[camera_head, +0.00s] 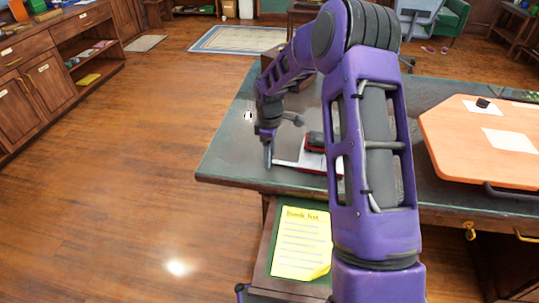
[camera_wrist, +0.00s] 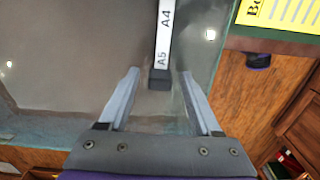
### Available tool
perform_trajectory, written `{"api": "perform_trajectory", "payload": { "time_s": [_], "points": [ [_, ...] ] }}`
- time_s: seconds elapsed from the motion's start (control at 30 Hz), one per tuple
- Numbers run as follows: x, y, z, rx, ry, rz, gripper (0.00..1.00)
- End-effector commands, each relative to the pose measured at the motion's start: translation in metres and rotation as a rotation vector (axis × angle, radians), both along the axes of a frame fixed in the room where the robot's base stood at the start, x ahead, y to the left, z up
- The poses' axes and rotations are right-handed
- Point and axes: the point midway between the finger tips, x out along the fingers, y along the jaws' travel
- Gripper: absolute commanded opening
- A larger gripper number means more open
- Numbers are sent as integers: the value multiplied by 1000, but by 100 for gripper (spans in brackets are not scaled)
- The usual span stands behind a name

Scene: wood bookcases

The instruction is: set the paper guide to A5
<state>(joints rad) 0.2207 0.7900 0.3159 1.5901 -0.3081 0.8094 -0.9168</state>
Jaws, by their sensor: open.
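A red and dark hole punch (camera_head: 316,146) sits on the dark green desk, partly hidden behind my arm in the head view. A pale paper guide strip (camera_head: 285,163) sticks out from it to the left. In the wrist view the white strip (camera_wrist: 165,32) shows the marks A4 and A5. A dark block (camera_wrist: 159,80) is at its near end, just past the A5 mark. My gripper (camera_wrist: 161,74) is open, with one finger on each side of the dark block and a gap on both sides. In the head view my gripper (camera_head: 268,158) points down beside the strip's left end.
The desk's edge (camera_head: 232,180) is close to the strip. A yellow book list (camera_head: 302,243) lies in front and below. An orange board (camera_head: 485,150) with papers on it is on the right of the desk. The wooden floor (camera_head: 130,180) at left is clear.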

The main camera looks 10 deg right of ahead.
Motion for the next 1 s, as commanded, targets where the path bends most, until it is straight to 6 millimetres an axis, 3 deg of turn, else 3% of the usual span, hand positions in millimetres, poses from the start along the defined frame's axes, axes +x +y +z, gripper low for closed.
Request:
{"api": "perform_trajectory", "payload": {
  "time_s": [0.17,0.2,0.53,1.0],
  "points": [
    [0,0,0,0,0,0,65],
    [0,0,0,0,0,0,61],
    [0,0,0,0,0,0,2],
    [0,0,1,0,0,0,0]
  ]
}}
